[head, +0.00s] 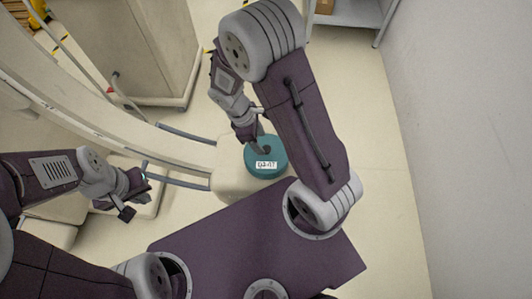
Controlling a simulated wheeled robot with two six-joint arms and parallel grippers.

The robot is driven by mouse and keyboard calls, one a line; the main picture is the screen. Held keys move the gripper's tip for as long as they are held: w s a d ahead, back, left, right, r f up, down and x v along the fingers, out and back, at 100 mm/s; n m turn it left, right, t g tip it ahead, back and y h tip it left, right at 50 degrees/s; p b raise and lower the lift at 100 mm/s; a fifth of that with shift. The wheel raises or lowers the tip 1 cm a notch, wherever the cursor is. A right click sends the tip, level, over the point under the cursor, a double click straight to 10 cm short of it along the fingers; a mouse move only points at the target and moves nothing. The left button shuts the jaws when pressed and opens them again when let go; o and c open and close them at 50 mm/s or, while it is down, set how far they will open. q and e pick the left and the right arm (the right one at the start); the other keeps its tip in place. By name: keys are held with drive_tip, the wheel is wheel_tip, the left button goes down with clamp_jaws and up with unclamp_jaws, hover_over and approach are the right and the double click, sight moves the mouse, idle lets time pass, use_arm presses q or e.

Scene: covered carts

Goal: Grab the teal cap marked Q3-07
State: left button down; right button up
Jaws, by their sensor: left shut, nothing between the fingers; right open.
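The teal cap (278,162) is round, with a white label reading Q3-07 on its near side. It rests on a cream surface (229,182) just beyond my purple base. My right gripper (258,142) is open and points down at the cap's top from its far left side. A dark part overlaps the cap's top; I cannot tell whether the fingers touch it. My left gripper (128,202) is shut and empty, well to the left of the cap and apart from it.
A curved cream rail or wall (110,108) runs along the left, with blue-grey bars (185,183) beside the cap's stand. A beige cart (140,50) stands behind. A grey shelf (352,14) is at the top right. Floor right of the cap is clear up to the white wall (455,130).

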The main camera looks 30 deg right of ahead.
sight(266, 149)
drive_tip(key=b+x, duration=0.1)
drive_tip(key=x, duration=0.3)
drive_tip(key=shift+s+d+f+b, duration=0.1)
drive_tip(key=shift+d+b, duration=0.1)
drive_tip(key=shift+b, duration=0.15)
drive_tip(key=shift+d+f, duration=0.15)
drive_tip(key=shift+f, duration=0.25)
clamp_jaws()
idle(0.7)
